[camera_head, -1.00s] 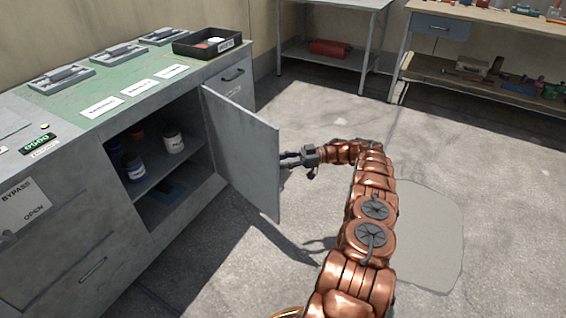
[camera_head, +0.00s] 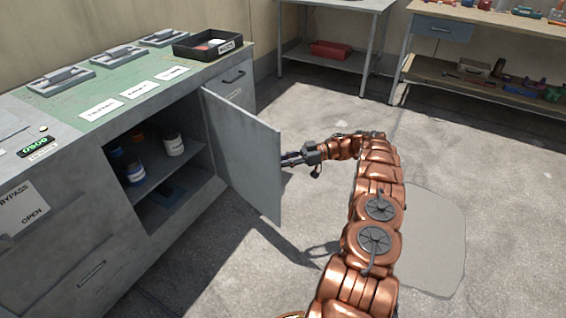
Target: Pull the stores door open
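The stores door (camera_head: 242,155) is a grey panel hinged at the right side of the cabinet opening, and it stands wide open. The shelves inside the cabinet (camera_head: 150,180) show, with several jars on them. My gripper (camera_head: 290,159) is at the door's free edge, on the side facing away from the opening. Its fingertips are partly hidden by the door, so I cannot tell whether they hold a handle or are open or shut. No handle shows on the visible face of the door.
The bench top holds a black tray (camera_head: 208,44) and several grey handled fixtures. A side table (camera_head: 335,58) and a workbench (camera_head: 480,22) stand at the back. The concrete floor (camera_head: 285,120) around the door is clear.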

